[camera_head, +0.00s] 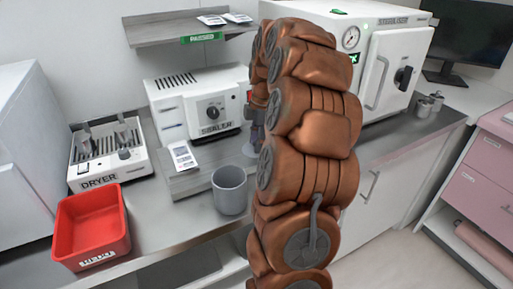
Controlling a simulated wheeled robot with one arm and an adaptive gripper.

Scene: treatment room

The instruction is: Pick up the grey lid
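I cannot make out a separate grey lid with certainty. A grey cup (230,191) stands upright on the counter, left of my copper-coloured arm; it looks open at the top. Two small metal canisters (425,107) stand at the right end of the counter, with what look like knobbed tops. My arm fills the middle of the view and hides the counter behind it. Small grey and red parts show at the arm's left edge beside the sealer; I cannot tell whether they belong to my gripper. Its fingers and anything in them are hidden.
A red bin (91,262) sits at the counter's left front, before the dryer (108,155). The sealer (200,104) stands behind a grey platform (190,184) with a pouch on it. A steriliser (385,70) stands behind my arm. A shelf (165,32) hangs above.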

